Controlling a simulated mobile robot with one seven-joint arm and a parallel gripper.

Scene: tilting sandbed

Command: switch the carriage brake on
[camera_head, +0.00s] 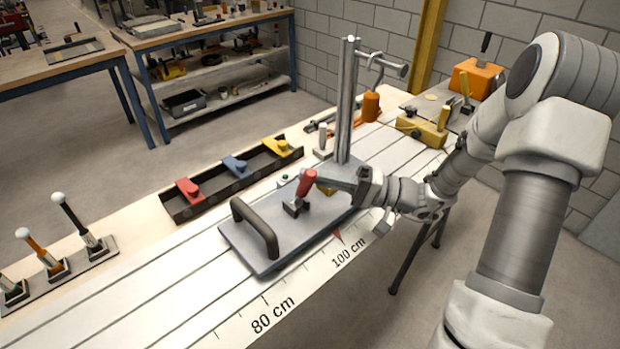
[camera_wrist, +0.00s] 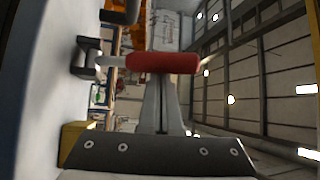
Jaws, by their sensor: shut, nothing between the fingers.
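The carriage is a grey plate (camera_head: 240,237) on the grooved bench, with a black arched handle (camera_head: 258,228) at its near left and a tall post (camera_head: 346,110) at its back. A short brake lever with a red grip (camera_head: 307,182) stands on the plate, leaning a little right. My gripper (camera_head: 320,174) is shut and empty, reaching in from the right beside the red grip. In the wrist view the red grip (camera_wrist: 163,62) lies across the tips of my shut fingers (camera_wrist: 160,100). Whether they touch it I cannot tell.
A scale with 80 cm and 100 cm marks runs along the bench's front edge (camera_head: 300,293). Behind the carriage lies a black rack (camera_head: 215,190) with red, blue and yellow blocks. Several upright levers (camera_head: 80,225) stand at the left. A yellow block (camera_head: 423,130) sits at the back right.

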